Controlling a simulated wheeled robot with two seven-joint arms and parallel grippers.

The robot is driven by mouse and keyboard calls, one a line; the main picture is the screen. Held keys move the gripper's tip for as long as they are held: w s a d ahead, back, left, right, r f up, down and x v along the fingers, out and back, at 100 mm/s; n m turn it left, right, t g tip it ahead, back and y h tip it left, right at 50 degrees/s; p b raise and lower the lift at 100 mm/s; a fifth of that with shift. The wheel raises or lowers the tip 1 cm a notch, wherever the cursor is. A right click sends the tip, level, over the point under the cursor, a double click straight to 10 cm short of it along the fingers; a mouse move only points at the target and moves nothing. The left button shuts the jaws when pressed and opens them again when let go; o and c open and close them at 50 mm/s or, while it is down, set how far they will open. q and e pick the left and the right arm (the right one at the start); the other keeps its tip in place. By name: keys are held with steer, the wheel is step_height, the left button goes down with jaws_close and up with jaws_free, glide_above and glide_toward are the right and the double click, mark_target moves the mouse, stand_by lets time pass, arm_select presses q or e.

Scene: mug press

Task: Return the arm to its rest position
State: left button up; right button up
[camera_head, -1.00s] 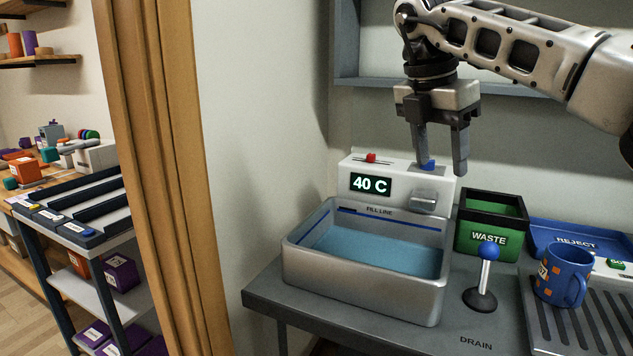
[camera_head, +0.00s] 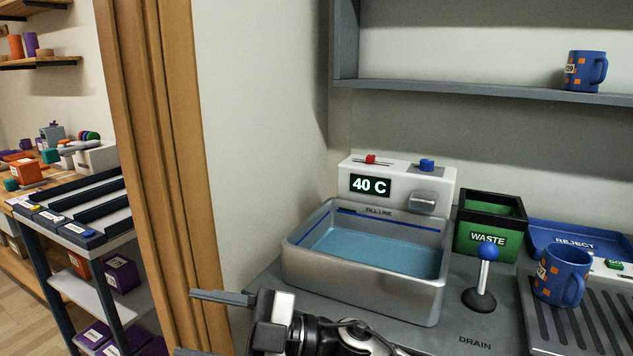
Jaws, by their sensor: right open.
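My right gripper (camera_head: 208,325) is low in the head view, in front of the grey counter and left of its front edge. Its two fingers point left and stand apart, with nothing between them. The rest of my right arm runs off the bottom edge. My left gripper is not in view. The metal basin (camera_head: 362,285) holds blue water up near the fill line. Its control panel (camera_head: 398,185) reads 40 C and has a red slider (camera_head: 370,159) and a blue button (camera_head: 427,165) on top.
A drain lever (camera_head: 486,270) with a blue ball stands right of the basin. Behind it are a green waste bin (camera_head: 487,239) and a blue reject tray (camera_head: 560,231). One blue mug (camera_head: 563,277) stands on the ridged rack; another (camera_head: 584,71) is on the shelf (camera_head: 470,90).

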steer(key=w+d+f+m+t+h, duration=0.1)
steer(key=d+f+m+t+h, duration=0.35)
steer(key=d+m+t, duration=0.4)
steer(key=w+d+f+m+t+h, duration=0.2)
steer(key=d+f+m+t+h, duration=0.3)
steer(key=m+t, duration=0.55)
steer(key=s+d+f+m+g+h, duration=0.6)
steer(key=s+d+f, duration=0.8)
steer(key=f, duration=0.3)
steer(key=shift+s+f+g+h, duration=0.25)
steer(key=shift+g+h, duration=0.25)
steer(key=shift+h, duration=0.55)
